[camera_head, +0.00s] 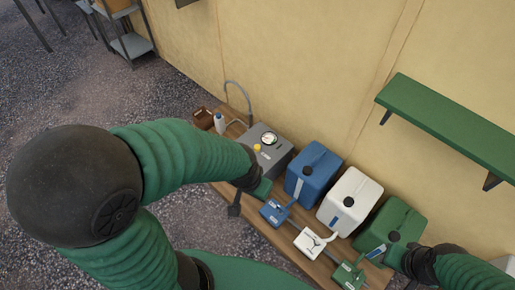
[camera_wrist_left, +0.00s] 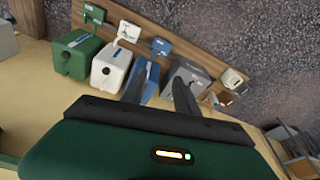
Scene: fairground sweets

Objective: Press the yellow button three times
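The yellow button (camera_head: 257,147) is on top of the grey box (camera_head: 281,154), beside a round white gauge (camera_head: 269,139). My left gripper (camera_head: 236,206) is at the front of the box, to the lower left of the button and apart from it. In the left wrist view, my left gripper (camera_wrist_left: 160,72) has its two dark fingers spread with nothing held between them. The grey box (camera_wrist_left: 189,72) is partly behind one finger there; I cannot make out the button. My right gripper is at the lower right by the green canister; its wrist shows, its fingers are not clear.
Blue (camera_head: 314,172), white (camera_head: 350,199) and green (camera_head: 393,228) canisters stand right of the box, with small blue, white and green devices in front. A brown pot (camera_head: 203,118) and white bottle (camera_head: 220,123) stand left. A green shelf (camera_head: 450,125) juts from the wall.

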